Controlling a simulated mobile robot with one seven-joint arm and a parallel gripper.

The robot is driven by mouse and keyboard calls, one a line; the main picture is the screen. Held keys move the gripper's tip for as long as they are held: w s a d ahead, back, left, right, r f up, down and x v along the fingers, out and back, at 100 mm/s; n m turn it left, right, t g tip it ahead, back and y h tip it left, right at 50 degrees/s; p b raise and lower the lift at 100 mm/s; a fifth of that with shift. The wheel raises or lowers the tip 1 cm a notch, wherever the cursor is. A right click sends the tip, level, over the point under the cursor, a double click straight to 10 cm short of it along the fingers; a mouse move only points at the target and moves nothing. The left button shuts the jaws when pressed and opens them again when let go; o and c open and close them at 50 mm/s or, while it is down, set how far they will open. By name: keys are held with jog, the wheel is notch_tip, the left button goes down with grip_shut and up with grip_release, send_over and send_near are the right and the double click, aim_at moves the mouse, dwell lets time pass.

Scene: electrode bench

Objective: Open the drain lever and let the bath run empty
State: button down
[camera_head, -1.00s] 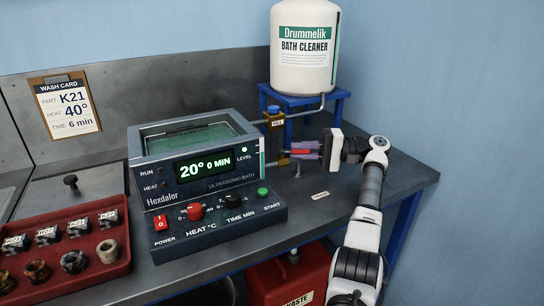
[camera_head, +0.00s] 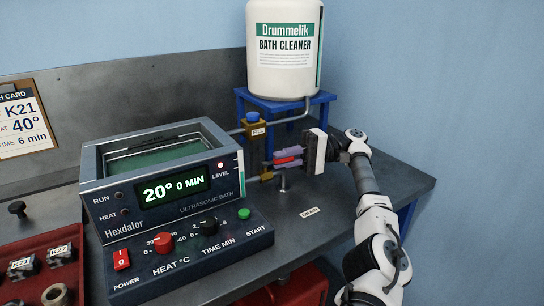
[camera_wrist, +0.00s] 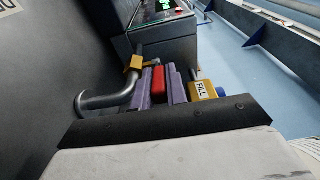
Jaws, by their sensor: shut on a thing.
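The ultrasonic bath (camera_head: 180,206) stands on the bench and reads 20° and 0 MIN. The red drain lever (camera_head: 287,160) is at the bath's right side, and also shows in the wrist view (camera_wrist: 160,82). My gripper (camera_head: 288,161) has its purple fingers closed around the lever, one on each side. The fingers hide part of the lever. A short grey drain pipe (camera_head: 283,184) lies below it.
A yellow FILL valve (camera_head: 257,132) with a blue knob sits just behind my gripper. The large cleaner bottle (camera_head: 284,75) stands on a blue stand (camera_head: 285,104) behind it. A red waste can (camera_head: 302,287) is below the bench edge. The bench right of the DRAIN label (camera_head: 309,212) is clear.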

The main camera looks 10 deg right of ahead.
jog(key=shift+w+g, duration=0.1)
jog(key=shift+g, duration=0.2)
dwell(0.4)
jog(key=c, duration=1.4)
grip_release()
jog(key=shift+a, duration=0.15)
